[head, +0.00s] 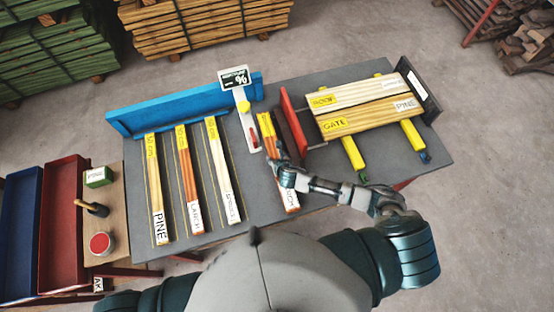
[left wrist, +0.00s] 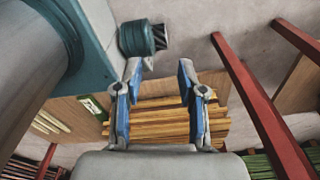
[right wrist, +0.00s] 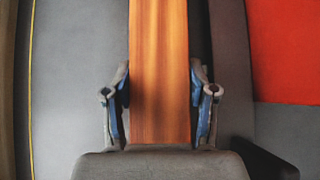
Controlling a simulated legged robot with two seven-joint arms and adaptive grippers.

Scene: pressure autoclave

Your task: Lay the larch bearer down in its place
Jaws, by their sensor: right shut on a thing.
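My right gripper (head: 282,168) is shut on an orange-brown larch bearer (head: 267,130), with yellow at its far end and a partly hidden white label at its near end. In the right wrist view the fingers (right wrist: 160,88) are on both sides of the bearer (right wrist: 158,45). I cannot tell whether it touches the table. Left of it, a pine bearer (head: 155,185), another larch bearer (head: 187,170) and a spruce bearer (head: 223,170) lie side by side in thin yellow outlines. My left gripper (left wrist: 158,80) is open and empty, away from the table in its wrist view.
A blue fence (head: 185,105) runs behind the bearers. A white gauge with a display (head: 235,78) stands between the spruce and the held bearer. A red plate (head: 293,122) and dark bar are close on the right, then boards (head: 360,115) on yellow supports (head: 353,153).

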